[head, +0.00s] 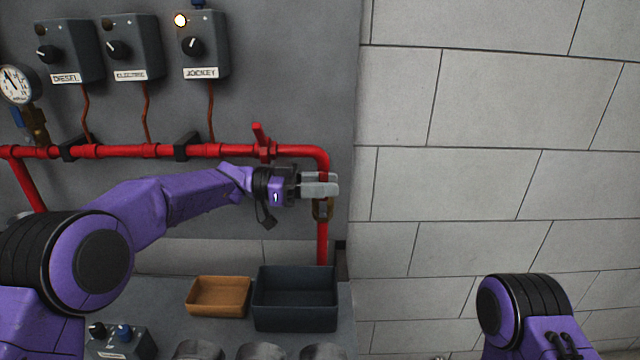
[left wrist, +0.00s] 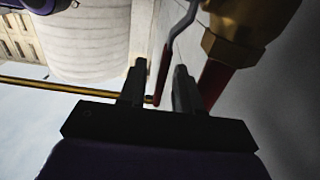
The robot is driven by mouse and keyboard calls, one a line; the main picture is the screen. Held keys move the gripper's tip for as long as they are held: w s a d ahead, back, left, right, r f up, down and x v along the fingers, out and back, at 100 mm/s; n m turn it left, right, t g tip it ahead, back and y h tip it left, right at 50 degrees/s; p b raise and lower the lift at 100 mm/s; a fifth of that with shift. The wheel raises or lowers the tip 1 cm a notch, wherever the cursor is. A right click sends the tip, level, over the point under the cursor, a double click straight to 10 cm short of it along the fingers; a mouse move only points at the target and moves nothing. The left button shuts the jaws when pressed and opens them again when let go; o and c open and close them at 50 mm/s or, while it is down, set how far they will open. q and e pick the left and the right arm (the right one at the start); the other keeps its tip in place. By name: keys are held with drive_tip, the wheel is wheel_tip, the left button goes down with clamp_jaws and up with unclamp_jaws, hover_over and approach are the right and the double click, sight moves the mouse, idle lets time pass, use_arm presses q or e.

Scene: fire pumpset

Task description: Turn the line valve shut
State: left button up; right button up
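A brass valve (head: 322,209) sits on the red vertical pipe at the right end of the pipework. The left wrist view shows its brass body (left wrist: 240,35) close at the upper right. A bent lever (left wrist: 163,75), grey metal with a red end, hangs from near it. My left gripper (head: 319,189) is at this valve, partly covering it in the head view. Its two fingers (left wrist: 159,88) are apart, with the lever showing in the gap between them; I cannot tell whether they touch it. My right gripper is out of view.
A red handle (head: 261,136) stands up from the horizontal red pipe (head: 110,151). Control boxes (head: 137,45) and a gauge (head: 17,84) are on the wall. Below are an orange tray (head: 218,311) and a dark bin (head: 295,319). A block wall (head: 490,110) stands right.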

use_arm(q)
clamp_jaws()
drive_tip(key=shift+a, duration=0.1)
drive_tip(key=shift+a+f+h+b, duration=0.25)
drive_tip(key=shift+h+b, duration=0.25)
drive_tip(key=shift+b, duration=0.2)
drive_tip(key=shift+a+f+h+b, duration=0.15)
drive_tip(key=shift+a+h+b, duration=0.7)
drive_tip(key=shift+b, duration=0.9)
drive_tip(key=shift+a+f+h+b, duration=0.2)
drive_tip(key=shift+a+h+b, duration=0.25)
drive_tip(key=shift+h+b, duration=1)
drive_tip(key=shift+a+f+h+b, duration=0.15)
drive_tip(key=shift+a+h+b, duration=0.6)
drive_tip(key=shift+b, duration=1.25)
drive_tip(key=shift+d, duration=0.1)
